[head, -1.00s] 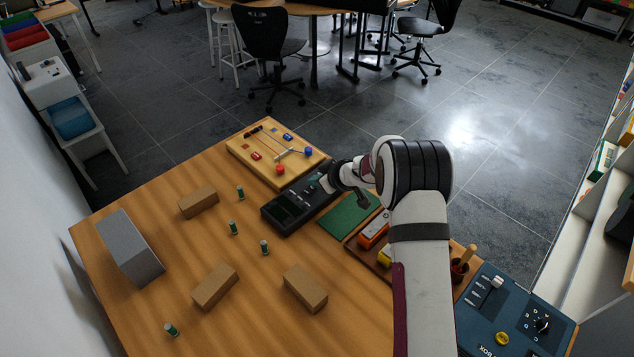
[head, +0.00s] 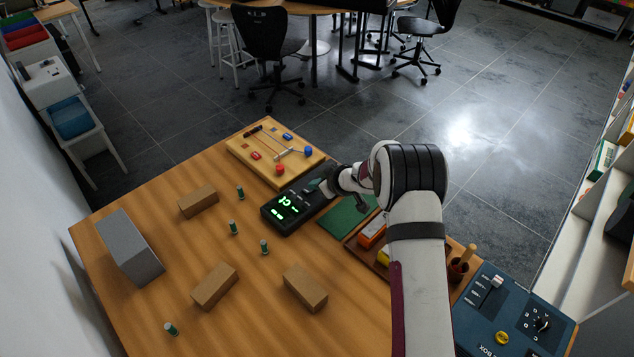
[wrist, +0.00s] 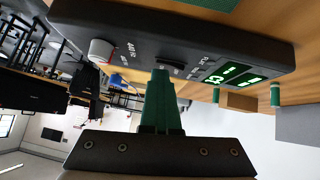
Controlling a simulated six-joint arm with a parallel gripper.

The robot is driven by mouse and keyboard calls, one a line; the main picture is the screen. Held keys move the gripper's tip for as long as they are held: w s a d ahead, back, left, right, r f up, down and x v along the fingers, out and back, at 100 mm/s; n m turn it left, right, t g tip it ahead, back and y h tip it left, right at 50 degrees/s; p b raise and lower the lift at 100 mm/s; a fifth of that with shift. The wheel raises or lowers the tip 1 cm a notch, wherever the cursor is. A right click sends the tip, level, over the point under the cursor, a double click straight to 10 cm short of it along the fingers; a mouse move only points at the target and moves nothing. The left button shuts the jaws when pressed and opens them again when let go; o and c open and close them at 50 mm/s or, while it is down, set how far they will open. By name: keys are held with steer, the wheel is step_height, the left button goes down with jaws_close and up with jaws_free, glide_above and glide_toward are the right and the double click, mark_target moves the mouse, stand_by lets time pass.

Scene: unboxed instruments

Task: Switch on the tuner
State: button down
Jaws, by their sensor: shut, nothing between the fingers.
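The tuner is a dark box (head: 272,213) on the wooden table, below the wooden board. Its display (head: 286,206) is lit with green characters. The wrist view shows the tuner (wrist: 130,35) too, with its lit display (wrist: 232,74), a white knob (wrist: 101,50) and a dark switch (wrist: 171,68). My gripper (wrist: 160,78) is shut, its green fingers together and empty, with the tips close to the switch. I cannot tell whether they touch it. In the head view my gripper (head: 316,184) is at the tuner's upper right end, partly hidden by my wrist.
A wooden board (head: 262,150) with small coloured parts lies behind the tuner. A green mat (head: 345,219) and a brown tray lie to its right. Wooden blocks (head: 215,286), small green cylinders (head: 233,228) and a grey box (head: 132,250) stand to the left, with bare table between.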

mark_target(314, 194)
steer(key=shift+s+a+r, duration=0.1)
steer(key=shift+s+a, duration=0.3)
steer(key=shift+r, duration=0.35)
steer(key=r, duration=0.3)
steer(key=shift+w+d+r, duration=0.2)
steer(key=shift+r, duration=0.1)
steer(key=w+d+v, duration=0.1)
steer(key=v, duration=0.8)
steer(key=shift+s+d+r, duration=0.2)
steer(key=shift+s+d, duration=0.05)
steer(key=shift+d, duration=0.05)
